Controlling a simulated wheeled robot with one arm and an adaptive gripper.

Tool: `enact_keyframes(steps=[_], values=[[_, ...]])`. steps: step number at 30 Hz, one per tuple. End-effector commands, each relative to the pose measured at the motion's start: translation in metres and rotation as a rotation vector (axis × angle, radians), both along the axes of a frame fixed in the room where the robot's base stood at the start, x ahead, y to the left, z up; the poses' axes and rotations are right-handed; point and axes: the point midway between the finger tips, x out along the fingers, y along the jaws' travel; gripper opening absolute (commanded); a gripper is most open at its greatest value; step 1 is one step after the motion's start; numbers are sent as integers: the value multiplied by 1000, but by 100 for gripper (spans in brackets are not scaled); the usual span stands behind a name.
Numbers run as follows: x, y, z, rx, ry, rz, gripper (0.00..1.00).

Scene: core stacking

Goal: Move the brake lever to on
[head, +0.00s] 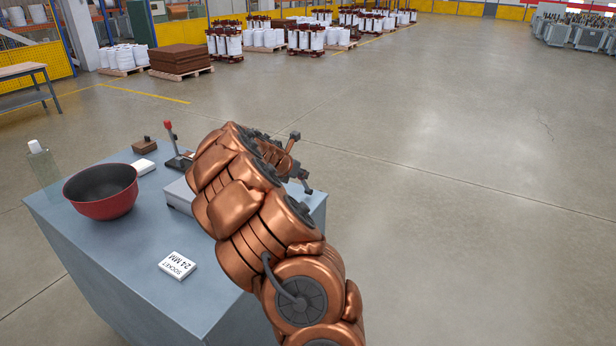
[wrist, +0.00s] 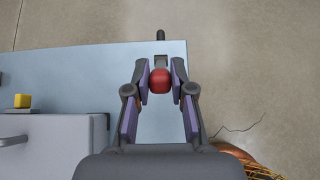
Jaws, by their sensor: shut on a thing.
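In the wrist view, a round red knob (wrist: 160,82) sits between the two finger pads of my gripper (wrist: 160,88), close to the fingertips. The gripper is shut on it. A dark stem end (wrist: 160,36) shows just past the fingertips, over the bench edge. In the head view my gripper (head: 298,162) is at the right end of the bench, and the knob it holds is hidden there by my arm. Another lever with a red knob (head: 168,126) stands upright on a dark base, left of my arm. No on or off marking can be read.
The grey-blue bench (head: 110,265) carries a red bowl (head: 101,192), a clear bottle (head: 43,165), a white box labelled socket 24 mm (head: 178,265) and a small brown block (head: 144,146). A grey box (wrist: 62,150) with a yellow block (wrist: 22,101) lies left of my gripper.

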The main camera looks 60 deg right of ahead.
Motion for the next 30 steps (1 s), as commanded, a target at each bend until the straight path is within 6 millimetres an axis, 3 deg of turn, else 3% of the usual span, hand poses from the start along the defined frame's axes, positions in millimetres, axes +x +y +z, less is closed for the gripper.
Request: enact_keyframes(steps=[15, 30], values=[[0, 24, -17, 1, 2, 1, 0], [0, 28, -20, 0, 1, 2, 0]])
